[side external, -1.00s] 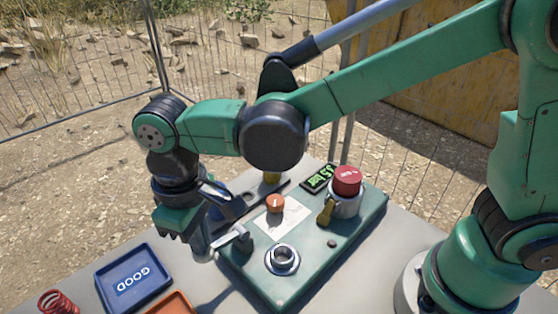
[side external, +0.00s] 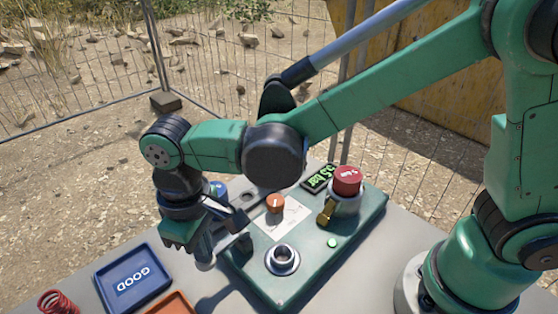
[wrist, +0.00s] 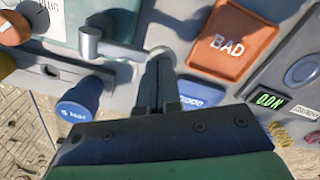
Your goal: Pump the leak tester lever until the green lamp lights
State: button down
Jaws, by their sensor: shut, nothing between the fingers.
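The leak tester (side external: 258,285) is a green panel on the grey table. Its small round lamp (side external: 332,243) glows green. The display (side external: 318,178) shows lit green characters that seem to read 3.5 bar. The grey lever (side external: 230,248) sticks out from the panel's left side, and it also shows in the wrist view (wrist: 112,46). My gripper (side external: 200,246) is shut and empty, fingers down, at the lever's outer end. In the wrist view its fingertips (wrist: 160,54) reach the bar's end; whether they touch it I cannot tell.
A red cap (side external: 347,180), an orange knob (side external: 275,203) and a metal socket (side external: 282,259) are on the panel. A blue GOOD tray (side external: 105,286) and an orange BAD tray (wrist: 240,62) lie beside it. A red spring (side external: 55,303) is at bottom left. Fencing stands behind.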

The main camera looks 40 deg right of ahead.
jog(key=shift+r, duration=3.6)
jog(key=s+d+m+t, duration=0.1)
jog(key=d+m+t, duration=0.5)
jog(key=d, duration=1.5)
jog(key=shift+s+f+t, duration=0.35)
jog(key=shift+s+t, duration=0.05)
jog(key=shift+t, duration=0.2)
